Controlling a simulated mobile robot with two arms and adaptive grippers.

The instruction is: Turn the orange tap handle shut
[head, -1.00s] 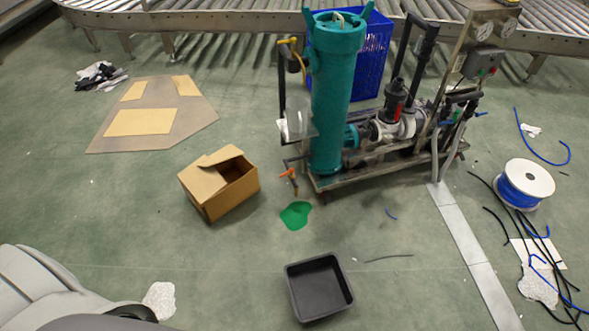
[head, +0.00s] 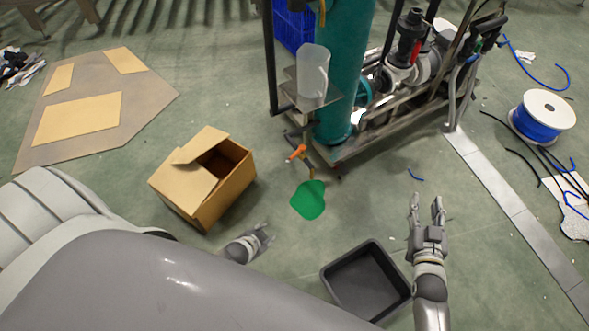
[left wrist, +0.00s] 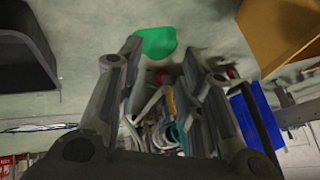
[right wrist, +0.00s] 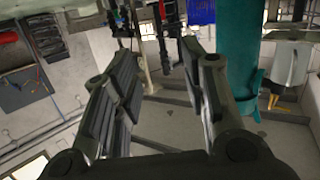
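The orange tap handle (head: 297,152) sits on a small tap low at the left front of the teal pump unit (head: 343,75). A green puddle (head: 308,199) lies on the floor just below it. My right gripper (head: 427,205) is open and empty, to the right of the tap and above the floor beside the black tray. My left gripper (head: 263,237) is open and empty, below and left of the puddle, between the cardboard box and the tray. The left wrist view shows the puddle (left wrist: 155,42) past its spread fingers. I cannot make out the handle in either wrist view.
An open cardboard box (head: 205,180) stands left of the tap. A black tray (head: 366,280) lies on the floor in front. A clear jug (head: 312,72) stands on a shelf above the tap. A cable spool (head: 541,115) and loose cables lie at right.

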